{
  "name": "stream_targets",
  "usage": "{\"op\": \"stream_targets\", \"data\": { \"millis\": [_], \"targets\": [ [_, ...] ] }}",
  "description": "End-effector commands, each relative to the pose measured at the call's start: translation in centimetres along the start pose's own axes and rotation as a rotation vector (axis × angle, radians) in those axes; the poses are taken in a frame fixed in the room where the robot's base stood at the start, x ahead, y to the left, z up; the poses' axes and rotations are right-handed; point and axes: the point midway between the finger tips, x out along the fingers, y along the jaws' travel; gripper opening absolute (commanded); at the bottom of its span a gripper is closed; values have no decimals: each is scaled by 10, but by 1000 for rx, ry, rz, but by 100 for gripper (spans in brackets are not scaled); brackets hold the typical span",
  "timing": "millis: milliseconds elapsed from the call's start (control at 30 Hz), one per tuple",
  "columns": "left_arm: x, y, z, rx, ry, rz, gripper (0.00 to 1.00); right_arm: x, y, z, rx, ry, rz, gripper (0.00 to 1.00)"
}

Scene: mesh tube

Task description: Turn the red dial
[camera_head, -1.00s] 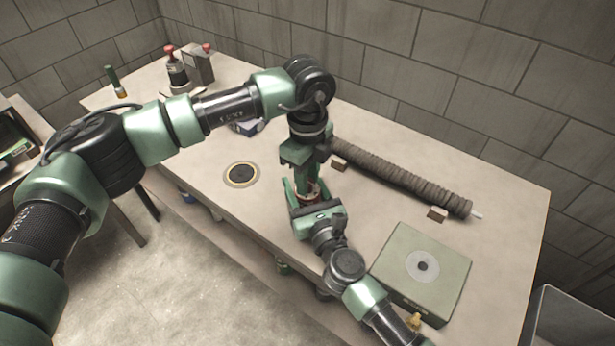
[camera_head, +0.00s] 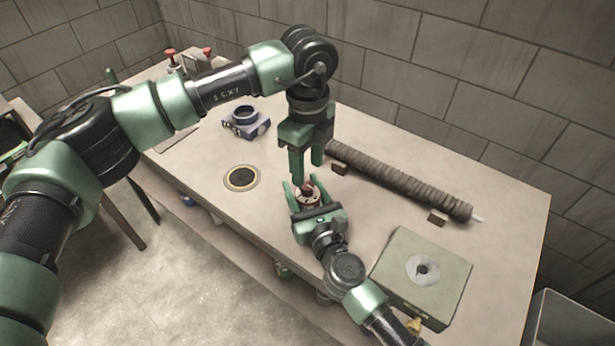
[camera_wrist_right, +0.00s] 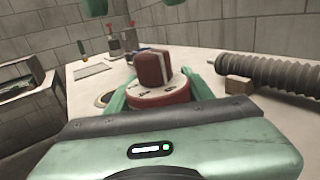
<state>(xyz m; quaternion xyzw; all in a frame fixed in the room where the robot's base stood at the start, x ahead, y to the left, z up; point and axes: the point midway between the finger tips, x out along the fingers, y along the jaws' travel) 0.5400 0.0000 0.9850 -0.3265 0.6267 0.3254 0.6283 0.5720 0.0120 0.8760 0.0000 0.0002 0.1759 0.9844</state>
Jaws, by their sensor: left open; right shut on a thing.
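The red dial (camera_head: 307,188) stands on a round white-and-red base (camera_head: 308,200) on the table. In the right wrist view the dial (camera_wrist_right: 153,68) is a red knob with a white stripe, above its base (camera_wrist_right: 160,96). My right gripper (camera_head: 305,190) is shut on the base, one finger on each side. My left gripper (camera_head: 307,172) is open and empty, pointing down above the dial and apart from it. Its fingertips (camera_wrist_right: 120,5) show at the top of the right wrist view.
A ribbed grey tube (camera_head: 400,180) lies behind on small blocks. A green-grey box (camera_head: 445,265) with a round hole stands to the right. A blue clamp-like part (camera_head: 245,122) and a dark ringed hole (camera_head: 241,177) are to the left. Bottles stand at the back left.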

Motion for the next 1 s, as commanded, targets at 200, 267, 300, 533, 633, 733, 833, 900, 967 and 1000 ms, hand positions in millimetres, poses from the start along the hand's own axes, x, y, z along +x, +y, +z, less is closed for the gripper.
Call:
{"op": "stream_targets", "data": {
  "millis": [200, 267, 300, 533, 633, 733, 833, 900, 967, 1000],
  "targets": [
    [-45, -1, 0, -2, -2, -3, 48, 0, -1, -1, 0, 1, -1, 4],
    [-54, -1, 1, -2, -1, -3, 48, 0, -1, -1, 0, 1, -1, 4],
    [-58, -1, 1, -2, -2, -2, 48, 0, -1, -1, 0, 1, -1, 4],
    [-68, 0, 0, -1, -1, -1, 48, 0, -1, 0, -1, 1, -2, 4],
    [-68, 0, 0, -1, -1, 0, 48, 0, -1, 0, -1, 1, -2, 4],
    [-68, 0, 0, -1, -1, -1, 48, 0, -1, 0, -1, 0, -2, 4],
    [-68, 0, 0, -1, -1, -1, 48, 0, -1, 0, -1, 0, -2, 4],
    [-68, 0, 0, -1, -1, -1, 48, 0, -1, 0, -1, 0, -1, 71],
    [-68, 0, 0, -1, -1, -1, 48, 0, -1, 0, -1, 0, -1, 77],
    [-68, 0, 0, -1, -1, -1, 48, 0, -1, 0, -1, 0, -1, 77]
  ]
}}
